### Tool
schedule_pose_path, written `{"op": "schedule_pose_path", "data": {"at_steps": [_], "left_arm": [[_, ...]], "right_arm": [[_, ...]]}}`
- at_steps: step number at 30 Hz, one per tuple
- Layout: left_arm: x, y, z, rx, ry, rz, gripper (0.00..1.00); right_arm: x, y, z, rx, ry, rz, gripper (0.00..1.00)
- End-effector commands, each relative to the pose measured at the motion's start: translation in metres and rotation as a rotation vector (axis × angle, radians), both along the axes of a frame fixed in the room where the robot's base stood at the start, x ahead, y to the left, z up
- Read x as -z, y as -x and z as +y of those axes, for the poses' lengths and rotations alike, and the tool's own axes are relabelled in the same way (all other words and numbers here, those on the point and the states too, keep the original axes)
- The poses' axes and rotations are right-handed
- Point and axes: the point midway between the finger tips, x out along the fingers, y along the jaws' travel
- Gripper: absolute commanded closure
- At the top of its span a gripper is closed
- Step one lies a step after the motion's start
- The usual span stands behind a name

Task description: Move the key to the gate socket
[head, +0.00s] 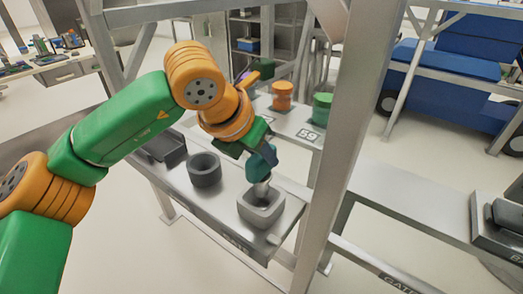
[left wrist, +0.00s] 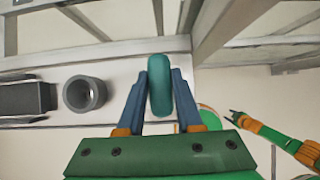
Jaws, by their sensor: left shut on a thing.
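My left gripper (head: 262,150) is shut on a teal key (head: 262,165), which also shows between the fingers in the left wrist view (left wrist: 160,85). In the head view the key's grey lower end is over or in the opening of a light grey square holder (head: 261,208); I cannot tell how deep. The metal bench with the lettering "GATE" (head: 400,283) is at the lower right. A dark block (head: 508,215) lies at its far right, partly cut off; I cannot tell whether it is the gate socket. My right gripper (left wrist: 235,117) shows small in the left wrist view, with its fingers apart.
A dark round holder (head: 204,170) and a dark rectangular one (head: 162,149) stand left of the square holder. Orange (head: 282,97) and green (head: 322,108) pieces stand on a rear shelf. A thick metal post (head: 345,130) rises between the holders' bench and the gate bench.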

Motion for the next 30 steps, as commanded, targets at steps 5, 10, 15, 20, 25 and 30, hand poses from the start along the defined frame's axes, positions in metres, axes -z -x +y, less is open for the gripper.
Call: {"op": "schedule_pose_path", "data": {"at_steps": [5, 10, 15, 20, 25, 30], "left_arm": [[0.0013, -0.0001, -0.0002, 0.000, 0.001, -0.001, 1.00], [0.0011, 0.0000, -0.0002, 0.000, 0.001, -0.001, 1.00], [0.0012, 0.0000, -0.0001, 0.000, 0.000, 0.000, 1.00], [0.0048, -0.0001, -0.0003, 0.000, 0.000, 0.000, 1.00], [0.0086, -0.0003, -0.0007, 0.000, 0.000, 0.000, 1.00], [0.0075, -0.0004, -0.0007, 0.000, 0.000, 0.000, 1.00]], "right_arm": [[0.0016, 0.0001, -0.0001, 0.000, 0.000, 0.000, 0.50], [0.0013, 0.0003, -0.0002, 0.000, 0.000, 0.000, 0.50], [0.0015, 0.0002, -0.0004, 0.000, 0.000, 0.000, 0.50], [0.0054, 0.0002, -0.0006, 0.000, 0.001, 0.001, 0.50], [0.0099, 0.0002, -0.0011, 0.000, 0.002, 0.001, 0.50], [0.0089, 0.0002, -0.0015, 0.000, 0.002, 0.001, 0.50]]}}
